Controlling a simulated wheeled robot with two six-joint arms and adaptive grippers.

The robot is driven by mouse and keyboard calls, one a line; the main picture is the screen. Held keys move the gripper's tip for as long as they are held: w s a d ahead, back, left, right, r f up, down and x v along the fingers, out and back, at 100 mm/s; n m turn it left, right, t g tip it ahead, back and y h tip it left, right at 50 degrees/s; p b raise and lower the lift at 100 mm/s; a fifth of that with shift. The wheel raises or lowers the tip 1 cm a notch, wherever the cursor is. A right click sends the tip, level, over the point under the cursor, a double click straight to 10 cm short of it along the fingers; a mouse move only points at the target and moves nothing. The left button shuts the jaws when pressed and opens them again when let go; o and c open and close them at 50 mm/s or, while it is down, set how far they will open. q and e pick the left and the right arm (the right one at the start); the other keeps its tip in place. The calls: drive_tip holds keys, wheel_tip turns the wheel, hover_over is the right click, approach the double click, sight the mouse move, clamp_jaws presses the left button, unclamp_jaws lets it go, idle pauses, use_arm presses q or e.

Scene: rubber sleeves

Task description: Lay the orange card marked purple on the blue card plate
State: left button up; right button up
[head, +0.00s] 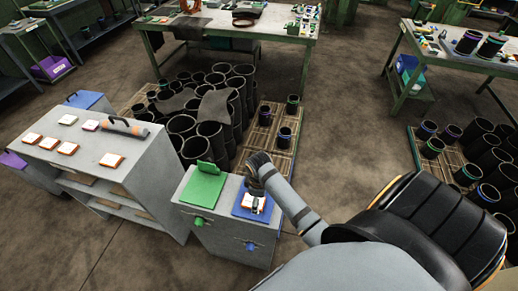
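The blue card plate (240,212) lies on the right part of a grey cabinet top. A small white-faced card with an orange-red edge (248,202) is over the middle of this plate. Its mark is too small to read, and I cannot tell if it rests on the plate. My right gripper (256,204) points down at this card, with its dark fingers at the card. The finger gap is too small to judge. My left gripper is not in view.
A green plate (203,187) with an upright green piece sits left of the blue plate. Several orange-edged cards (68,148) and a grey-and-orange cylinder (125,128) lie on the left grey shelf unit (85,162). Black sleeves (210,135) stand on pallets behind.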

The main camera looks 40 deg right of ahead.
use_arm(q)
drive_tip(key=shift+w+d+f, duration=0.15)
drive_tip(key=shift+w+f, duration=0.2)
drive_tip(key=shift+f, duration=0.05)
use_arm(e)
wheel_tip(320, 180, up, 11)
drive_tip(key=shift+f, duration=0.15)
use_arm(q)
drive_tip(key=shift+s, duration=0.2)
use_arm(e)
drive_tip(key=shift+s, duration=0.1)
drive_tip(key=shift+f, duration=0.15)
